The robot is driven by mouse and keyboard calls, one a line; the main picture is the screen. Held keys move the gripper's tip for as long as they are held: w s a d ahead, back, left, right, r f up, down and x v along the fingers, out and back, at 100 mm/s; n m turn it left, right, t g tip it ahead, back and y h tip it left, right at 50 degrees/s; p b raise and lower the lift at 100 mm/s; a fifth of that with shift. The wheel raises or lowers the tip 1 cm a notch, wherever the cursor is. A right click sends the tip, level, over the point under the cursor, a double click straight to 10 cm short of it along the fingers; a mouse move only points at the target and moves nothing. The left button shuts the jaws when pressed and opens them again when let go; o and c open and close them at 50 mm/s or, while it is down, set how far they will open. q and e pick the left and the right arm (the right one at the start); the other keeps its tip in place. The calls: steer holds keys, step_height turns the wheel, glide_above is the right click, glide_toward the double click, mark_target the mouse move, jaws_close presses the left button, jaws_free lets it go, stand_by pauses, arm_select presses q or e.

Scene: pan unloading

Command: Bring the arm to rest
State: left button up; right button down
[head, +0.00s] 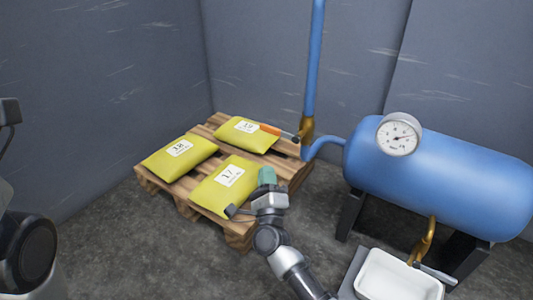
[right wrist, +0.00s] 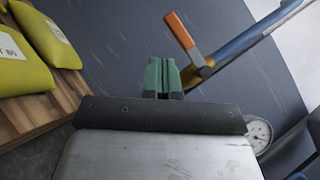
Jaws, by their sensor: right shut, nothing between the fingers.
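My right arm reaches up from the bottom of the head view. Its gripper (head: 267,175) has teal fingers and appears in front of the yellow bag marked 17 (head: 217,196). In the right wrist view the two teal fingers (right wrist: 161,76) are together and hold nothing. Parts of my left arm show at the left edge of the head view, but its fingers are not seen.
A wooden pallet (head: 151,183) bears yellow bags, including one marked 18 (head: 166,158) and another (head: 235,136) behind. An orange valve handle (head: 270,130) sits by a blue pipe (head: 314,75). A blue tank (head: 460,175) with a gauge (head: 399,135) and a white tray (head: 372,287) stand right.

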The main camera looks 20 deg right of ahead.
steer(key=shift+s+a+f, duration=0.15)
steer(key=shift+s+f, duration=0.15)
steer(key=shift+s, duration=0.2)
